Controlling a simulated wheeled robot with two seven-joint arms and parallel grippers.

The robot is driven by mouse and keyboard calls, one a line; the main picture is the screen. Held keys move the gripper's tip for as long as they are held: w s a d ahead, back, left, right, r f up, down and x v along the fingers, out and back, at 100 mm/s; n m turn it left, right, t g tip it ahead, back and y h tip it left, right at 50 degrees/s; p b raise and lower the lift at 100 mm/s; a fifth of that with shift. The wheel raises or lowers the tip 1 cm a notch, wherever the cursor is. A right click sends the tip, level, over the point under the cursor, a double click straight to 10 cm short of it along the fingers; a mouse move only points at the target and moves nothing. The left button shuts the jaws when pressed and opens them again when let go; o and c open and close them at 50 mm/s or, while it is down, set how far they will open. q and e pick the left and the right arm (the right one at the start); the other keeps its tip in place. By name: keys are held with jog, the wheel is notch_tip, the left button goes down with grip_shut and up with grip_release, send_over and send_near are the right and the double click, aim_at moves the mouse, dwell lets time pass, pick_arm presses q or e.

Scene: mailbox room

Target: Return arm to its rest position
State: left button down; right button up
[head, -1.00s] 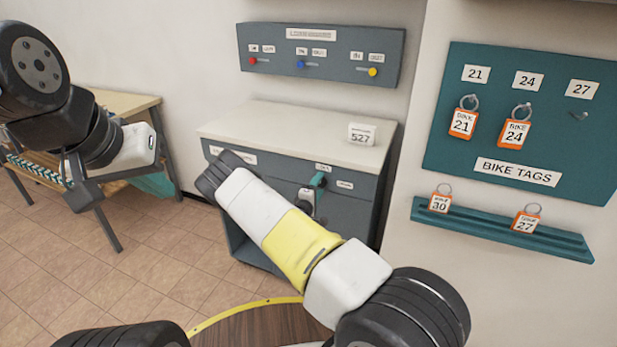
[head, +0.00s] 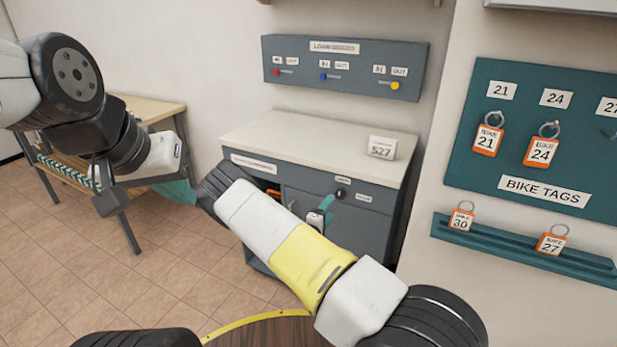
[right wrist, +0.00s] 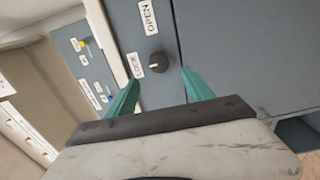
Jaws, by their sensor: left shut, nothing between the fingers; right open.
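My right gripper (head: 329,204) is in front of the grey cabinet (head: 372,222), with its teal fingers just short of a dark round knob (head: 341,193). In the right wrist view the two teal fingers of the gripper (right wrist: 161,77) are apart, with the knob (right wrist: 158,62) beyond the gap and nothing between them. Labels "OPEN" and another word sit beside the knob. My left gripper (head: 107,202) is shut and empty at the left, hanging in front of the wooden table; its fingertips are hard to make out.
A card marked 527 (head: 382,147) stands on the cabinet top. A panel with coloured knobs (head: 345,70) hangs above. At the right are the bike tag board (head: 560,130) and a teal ledge (head: 590,262) holding two tags. A wooden table (head: 150,108) stands left. Floor is open between.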

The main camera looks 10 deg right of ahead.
jog(key=s+a+r+m+g+y, duration=0.1)
jog(key=a+r+m+g+y, duration=0.25)
jog(key=r, duration=0.35)
jog(key=a+r+m+g+y, duration=0.2)
jog(key=r+m+y, duration=0.3)
jog(key=r, duration=0.3)
jog(key=s+a+r+m+g+y, duration=0.15)
jog(key=s+r+y, duration=0.25)
jog(key=s+r, duration=0.7)
jog(key=s+d+r+g, duration=0.1)
jog(key=s+r, duration=0.4)
jog(key=s, duration=0.7)
jog(key=s+d+r, duration=0.3)
jog(key=s+r, duration=0.2)
jog(key=s, duration=0.8)
jog(key=shift+s+m+g, duration=0.3)
jog(key=shift+g, duration=0.1)
